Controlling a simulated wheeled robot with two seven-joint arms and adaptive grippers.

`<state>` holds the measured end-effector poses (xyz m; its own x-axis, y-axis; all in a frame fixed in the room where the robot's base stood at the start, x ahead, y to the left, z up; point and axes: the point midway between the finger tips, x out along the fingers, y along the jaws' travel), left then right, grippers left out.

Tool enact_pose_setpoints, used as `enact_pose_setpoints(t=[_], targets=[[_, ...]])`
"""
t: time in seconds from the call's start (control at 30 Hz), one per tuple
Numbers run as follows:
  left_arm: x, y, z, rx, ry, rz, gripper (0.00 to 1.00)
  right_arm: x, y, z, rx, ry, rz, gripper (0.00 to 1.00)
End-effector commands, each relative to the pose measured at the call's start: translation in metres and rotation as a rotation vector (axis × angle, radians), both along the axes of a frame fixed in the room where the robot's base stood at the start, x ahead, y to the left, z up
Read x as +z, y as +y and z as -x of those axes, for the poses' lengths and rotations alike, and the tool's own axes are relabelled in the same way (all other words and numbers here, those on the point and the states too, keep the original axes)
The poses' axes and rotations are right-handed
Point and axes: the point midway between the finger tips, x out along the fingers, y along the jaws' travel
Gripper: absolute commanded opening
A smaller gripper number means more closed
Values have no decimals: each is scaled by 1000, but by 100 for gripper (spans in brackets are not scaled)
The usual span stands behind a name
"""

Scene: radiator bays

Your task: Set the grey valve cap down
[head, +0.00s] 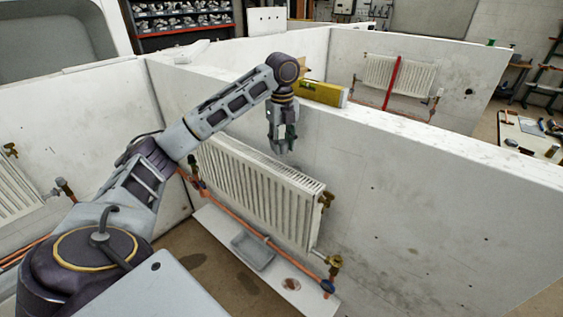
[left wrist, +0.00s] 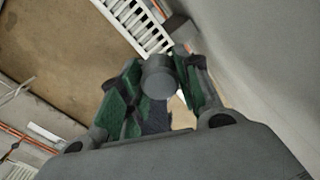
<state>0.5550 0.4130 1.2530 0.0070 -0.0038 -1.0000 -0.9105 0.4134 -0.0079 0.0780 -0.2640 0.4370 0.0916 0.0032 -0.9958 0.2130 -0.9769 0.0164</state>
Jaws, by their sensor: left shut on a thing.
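My left gripper (head: 282,146) points down in the head view, in front of the bay wall and above the top edge of the white radiator (head: 262,187). In the left wrist view, my left gripper (left wrist: 160,88) has its green-padded fingers shut on the grey valve cap (left wrist: 158,74), a short round piece near the fingertips. The cap is held in the air, apart from any surface. I cannot make it out in the head view, where the fingers hide it. My right gripper is in neither view.
A white ledge (head: 213,222) below the radiator bears a grey tray (head: 253,251) and a small dark patch. Copper pipes and brass valves (head: 334,262) stand beside the radiator. The radiator also shows in the left wrist view (left wrist: 133,22).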

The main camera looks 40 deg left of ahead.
Motion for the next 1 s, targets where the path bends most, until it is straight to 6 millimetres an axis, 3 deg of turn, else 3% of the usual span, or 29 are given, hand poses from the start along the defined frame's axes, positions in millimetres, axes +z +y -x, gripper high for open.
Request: enact_pose_setpoints(t=[0.4, 1.0], targets=[[-28, 0, 0, -2, 1, 0, 24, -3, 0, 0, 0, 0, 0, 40], [-37, 0, 0, -1, 0, 1, 24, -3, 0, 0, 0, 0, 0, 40]])
